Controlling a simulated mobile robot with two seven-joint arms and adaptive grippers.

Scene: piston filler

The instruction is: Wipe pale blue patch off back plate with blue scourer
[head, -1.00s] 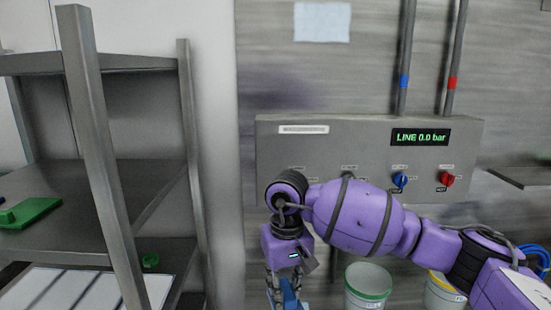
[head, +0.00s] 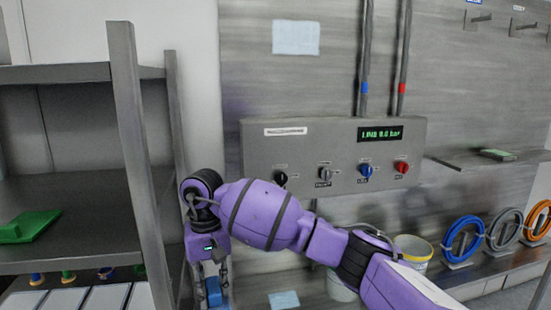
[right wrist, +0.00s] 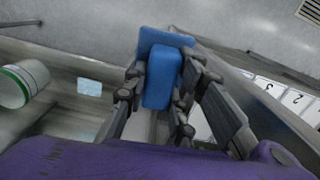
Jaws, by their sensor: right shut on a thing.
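My right gripper (head: 214,288) is shut on the blue scourer (head: 213,291), low in the head view, left of the grey control panel. In the right wrist view the scourer (right wrist: 163,80) sits between the fingers (right wrist: 160,95), a flat blue pad with a thicker block. A pale blue rectangular patch (head: 296,37) is high on the grey back plate (head: 260,85), well above the gripper. Another pale blue patch (head: 284,300) shows low, below the panel; a pale blue patch also shows in the right wrist view (right wrist: 89,87). The scourer appears apart from both. My left gripper is out of view.
The control panel (head: 255,160) with knobs projects from the plate under two pipes (head: 364,60). A metal shelf rack (head: 130,130) stands close to my gripper on the left. Buckets (head: 413,252) and hose coils (head: 462,240) are at the right.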

